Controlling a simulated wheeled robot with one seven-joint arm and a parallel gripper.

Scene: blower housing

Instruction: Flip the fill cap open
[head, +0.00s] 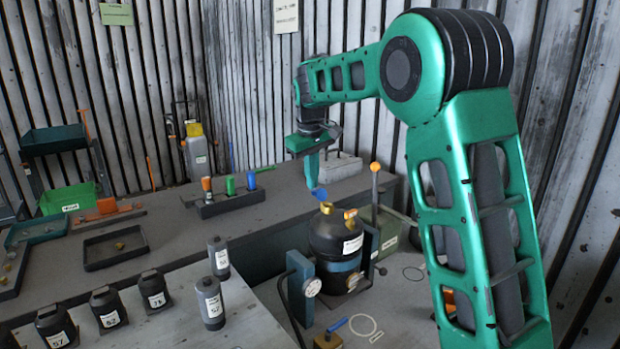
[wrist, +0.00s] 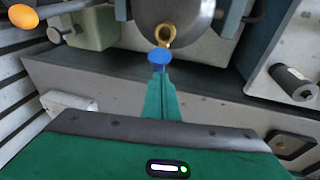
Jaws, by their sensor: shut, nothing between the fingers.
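A rounded black housing (head: 335,237) with a white label stands upright between blue-grey brackets. Two brass fittings sit on its top, one at the left (head: 326,208) and one at the right (head: 350,213). I cannot tell for sure which is the fill cap, or whether it is open. In the wrist view a ring-like brass fitting (wrist: 165,34) shows against the dark housing (wrist: 185,15).
A lever with an orange knob (head: 375,167) rises just right of the housing; its knob also shows in the wrist view (wrist: 23,16). Several dark bottles (head: 108,306) stand on the left bench. A marker rack (head: 232,203) is behind.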

